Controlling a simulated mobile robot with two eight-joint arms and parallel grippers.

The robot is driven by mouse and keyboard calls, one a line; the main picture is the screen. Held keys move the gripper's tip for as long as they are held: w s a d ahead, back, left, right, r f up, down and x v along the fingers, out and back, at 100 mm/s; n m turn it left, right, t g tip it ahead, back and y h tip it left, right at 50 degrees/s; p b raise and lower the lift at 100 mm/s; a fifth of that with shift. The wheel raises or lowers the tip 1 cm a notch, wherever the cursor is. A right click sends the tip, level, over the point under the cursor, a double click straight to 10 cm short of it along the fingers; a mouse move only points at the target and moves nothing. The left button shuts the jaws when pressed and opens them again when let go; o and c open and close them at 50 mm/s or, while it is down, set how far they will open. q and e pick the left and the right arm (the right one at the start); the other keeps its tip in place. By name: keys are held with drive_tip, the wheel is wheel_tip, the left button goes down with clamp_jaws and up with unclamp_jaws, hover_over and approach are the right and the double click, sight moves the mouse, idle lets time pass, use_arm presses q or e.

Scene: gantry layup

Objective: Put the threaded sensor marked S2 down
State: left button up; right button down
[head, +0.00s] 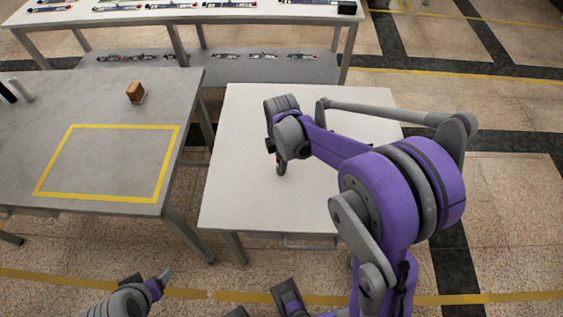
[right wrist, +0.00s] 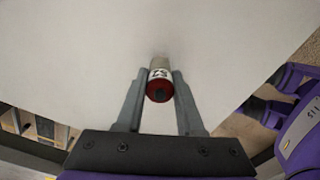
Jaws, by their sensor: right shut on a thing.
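The threaded sensor (right wrist: 159,81) shows in the right wrist view as a short cylinder with a red end, a dark centre and a white label, its dark marking upside down and resembling S2. My right gripper (right wrist: 158,88) is shut on it, with one grey finger on each side. In the head view my right gripper (head: 281,167) points down over the white table (head: 240,185); the sensor is mostly hidden there. I cannot tell whether the sensor touches the tabletop. My left gripper (head: 165,276) is low at the bottom left of the head view, its opening unclear.
The white tabletop is bare around my right gripper.

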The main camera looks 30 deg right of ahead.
drive_tip(key=shift+f, duration=0.3)
drive_tip(key=shift+f, duration=0.1)
drive_tip(key=c, duration=0.5)
unclamp_jaws()
drive_tip(key=shift+c, duration=0.2)
